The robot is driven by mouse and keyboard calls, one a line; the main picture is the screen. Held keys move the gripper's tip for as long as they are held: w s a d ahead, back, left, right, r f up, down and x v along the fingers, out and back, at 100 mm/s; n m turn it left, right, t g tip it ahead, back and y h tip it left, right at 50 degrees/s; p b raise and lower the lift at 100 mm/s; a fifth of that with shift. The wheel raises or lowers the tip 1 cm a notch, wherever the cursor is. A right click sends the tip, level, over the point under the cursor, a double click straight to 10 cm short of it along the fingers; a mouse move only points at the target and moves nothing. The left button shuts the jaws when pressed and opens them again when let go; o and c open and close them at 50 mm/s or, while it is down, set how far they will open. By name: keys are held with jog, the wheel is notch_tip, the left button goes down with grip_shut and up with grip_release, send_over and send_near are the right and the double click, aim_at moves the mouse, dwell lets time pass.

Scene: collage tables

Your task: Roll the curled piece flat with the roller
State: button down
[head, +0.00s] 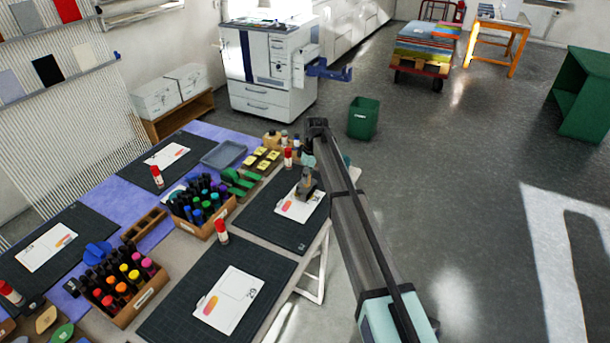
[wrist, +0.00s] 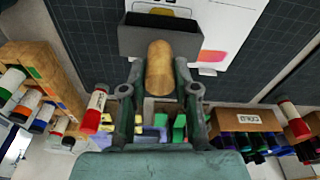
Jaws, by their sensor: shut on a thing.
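My gripper (wrist: 159,72) is shut on the wooden handle (wrist: 159,62) of the roller (wrist: 130,40), whose wide dark grey head lies across the white sheet (wrist: 238,22). In the head view my gripper (head: 307,182) is low over that sheet (head: 296,212), on the far right cutting mat (head: 262,221). An orange-pink patch (wrist: 212,55) shows on the sheet, right of the roller head. A thin yellow edge shows just beyond the roller head. I cannot make out the curled piece clearly; the roller may hide it. Contact between roller and sheet cannot be told.
Left of the mat stand a marker box (head: 207,226) and green tools (head: 238,182). Red-capped glue sticks stand nearby, one (head: 288,157) behind the gripper. Yellow pads (head: 262,160) lie at the back. The near mat (head: 172,312) bears another sheet (head: 228,300).

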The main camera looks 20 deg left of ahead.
jog(key=shift+s+d, duration=0.15)
jog(key=shift+d, duration=0.65)
jog(key=shift+a, duration=1)
jog(key=shift+w+a, duration=0.25)
jog(key=shift+a, duration=0.55)
notch_tip(320, 180, up, 7)
jog(key=p, duration=0.2)
jog(key=shift+w, duration=0.1)
